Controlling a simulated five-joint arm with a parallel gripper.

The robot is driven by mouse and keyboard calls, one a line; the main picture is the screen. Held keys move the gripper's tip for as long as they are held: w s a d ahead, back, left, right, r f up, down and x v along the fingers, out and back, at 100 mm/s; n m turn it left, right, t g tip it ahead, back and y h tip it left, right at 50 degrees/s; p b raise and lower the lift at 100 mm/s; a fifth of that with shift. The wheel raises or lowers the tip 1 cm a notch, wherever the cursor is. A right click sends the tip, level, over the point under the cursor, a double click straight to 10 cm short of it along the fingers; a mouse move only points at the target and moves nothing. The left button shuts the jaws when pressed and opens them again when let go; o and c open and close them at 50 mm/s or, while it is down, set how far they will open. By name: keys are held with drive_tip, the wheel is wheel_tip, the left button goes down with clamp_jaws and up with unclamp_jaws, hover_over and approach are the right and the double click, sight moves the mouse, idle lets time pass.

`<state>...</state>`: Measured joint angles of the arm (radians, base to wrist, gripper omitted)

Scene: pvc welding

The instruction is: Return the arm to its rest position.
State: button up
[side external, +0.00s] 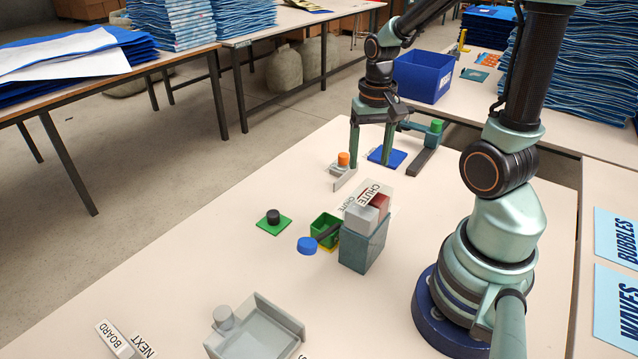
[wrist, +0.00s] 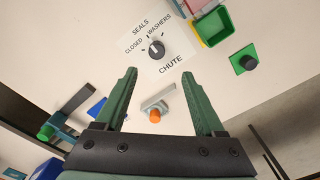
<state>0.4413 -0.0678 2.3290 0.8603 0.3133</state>
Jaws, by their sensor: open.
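My gripper (side external: 371,152) hangs fingers down over the back part of the pale table, at the near edge of a blue square pad (side external: 392,157). In the wrist view, my gripper (wrist: 158,73) has its two green fingers wide apart with nothing held between them. A grey bracket with an orange knob (side external: 343,159) stands just left of the fingers; the orange knob (wrist: 154,115) shows between them in the wrist view. Whether the fingertips touch the table or pad cannot be told. No rest position is marked in view.
A grey bar with a green knob (side external: 436,126) stands right of my gripper. A CHUTE card with a dial (wrist: 156,48) lies near a grey-blue box (side external: 362,250), a green bin (side external: 325,228) and a black knob (side external: 273,217). A blue bin (side external: 423,77) is behind.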

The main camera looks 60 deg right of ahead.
drive_tip(key=w+a+r+n+t, duration=0.1)
drive_tip(key=a+r+n+t, duration=0.4)
drive_tip(key=a+r+n, duration=0.3)
drive_tip(key=a+r, duration=0.3)
drive_tip(key=a, duration=0.1)
drive_tip(key=shift+w+a+r+n, duration=0.25)
drive_tip(key=shift+a+r+n, duration=0.05)
drive_tip(key=shift+a, duration=0.1)
